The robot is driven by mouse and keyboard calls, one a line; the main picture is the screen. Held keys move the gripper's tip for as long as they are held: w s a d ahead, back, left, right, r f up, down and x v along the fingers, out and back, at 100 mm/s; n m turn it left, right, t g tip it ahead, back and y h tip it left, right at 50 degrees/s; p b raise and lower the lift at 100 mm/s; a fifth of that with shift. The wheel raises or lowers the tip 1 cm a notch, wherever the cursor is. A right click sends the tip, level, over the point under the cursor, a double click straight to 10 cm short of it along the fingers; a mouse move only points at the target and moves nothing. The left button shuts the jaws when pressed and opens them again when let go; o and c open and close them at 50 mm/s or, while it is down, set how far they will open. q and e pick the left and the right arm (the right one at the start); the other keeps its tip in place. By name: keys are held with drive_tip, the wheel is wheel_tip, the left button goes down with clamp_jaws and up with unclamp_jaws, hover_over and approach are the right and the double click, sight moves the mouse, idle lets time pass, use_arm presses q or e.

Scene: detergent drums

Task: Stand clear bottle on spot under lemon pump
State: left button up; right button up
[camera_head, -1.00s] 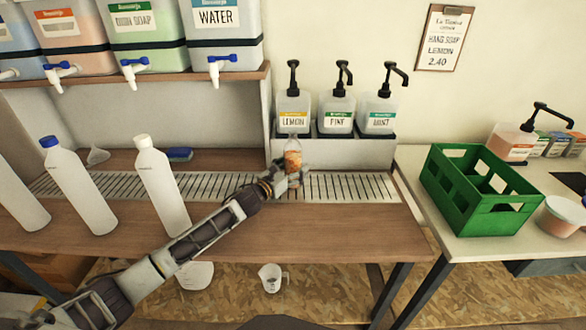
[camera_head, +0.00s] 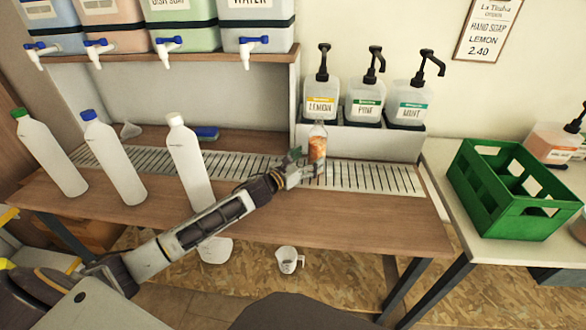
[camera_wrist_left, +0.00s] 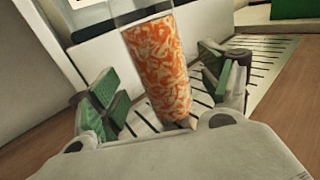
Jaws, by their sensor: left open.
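The clear bottle (camera_head: 317,147), with an orange and white patterned label, stands upright on the slatted drip grate below the lemon pump (camera_head: 321,97). In the left wrist view the bottle (camera_wrist_left: 160,65) is between the green-padded fingers, with a gap showing on each side. My left gripper (camera_head: 306,168) is open around the bottle's lower part, its fingers not touching it. The bottle's base is partly hidden by the gripper. My right gripper is not in view.
Pine (camera_head: 364,98) and mint (camera_head: 412,102) pumps stand right of lemon. White bottles, one with a blue cap (camera_head: 115,160), stand left along the counter. A green crate (camera_head: 508,190) sits on the right table. A jug (camera_head: 288,260) is on the floor.

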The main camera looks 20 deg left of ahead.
use_arm(q)
drive_tip(key=shift+p+v, duration=0.3)
drive_tip(key=shift+v, duration=3.35)
